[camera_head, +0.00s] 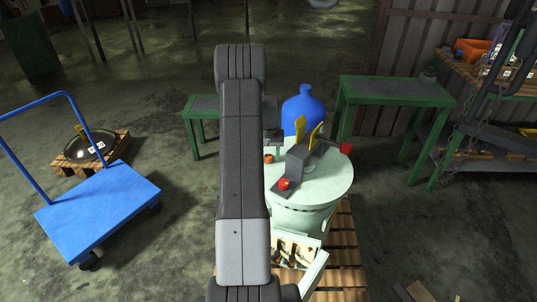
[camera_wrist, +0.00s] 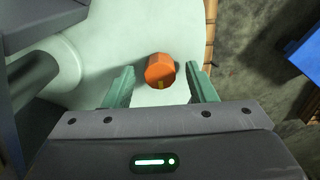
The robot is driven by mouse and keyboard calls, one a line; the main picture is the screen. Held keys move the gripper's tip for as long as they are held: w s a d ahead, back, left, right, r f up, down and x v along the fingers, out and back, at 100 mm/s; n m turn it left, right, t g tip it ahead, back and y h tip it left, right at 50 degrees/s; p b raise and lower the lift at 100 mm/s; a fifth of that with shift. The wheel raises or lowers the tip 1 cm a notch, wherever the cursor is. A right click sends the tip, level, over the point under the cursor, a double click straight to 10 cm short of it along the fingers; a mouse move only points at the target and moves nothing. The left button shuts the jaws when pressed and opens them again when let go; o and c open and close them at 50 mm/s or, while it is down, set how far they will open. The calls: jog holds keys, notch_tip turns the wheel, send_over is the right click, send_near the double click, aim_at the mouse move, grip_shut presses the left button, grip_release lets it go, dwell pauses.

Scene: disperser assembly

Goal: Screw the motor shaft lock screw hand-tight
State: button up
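An orange faceted knob (camera_wrist: 160,70), possibly the motor shaft lock screw, stands on the pale green machine top (camera_wrist: 115,35) in the wrist view. My gripper (camera_wrist: 159,68) is open, with one green finger on each side of the knob and a visible gap on both sides. In the head view a small orange knob (camera_head: 268,158) shows at the left of the round pale green machine (camera_head: 335,180), just right of my arm. My arm hides part of the machine's left side.
A blue rounded vessel (camera_head: 303,108) stands behind the machine. Green tables (camera_head: 395,91) are at the back. A blue trolley (camera_head: 100,208) stands at the left, also showing in the wrist view (camera_wrist: 308,52). The machine stands on a wooden pallet (camera_head: 345,250).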

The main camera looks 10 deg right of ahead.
jog(key=c, duration=0.9)
jog(key=shift+m, duration=0.3)
jog(key=m+b, duration=0.2)
jog(key=m, duration=0.2)
jog(key=m+b, duration=0.1)
jog(key=m, duration=0.4)
jog(key=shift+m, duration=0.4)
jog(key=m+b, duration=0.1)
jog(key=m, duration=0.9)
jog(key=shift+b, duration=0.3)
jog(key=shift+r+m, duration=0.1)
jog(key=shift+m, duration=1.5)
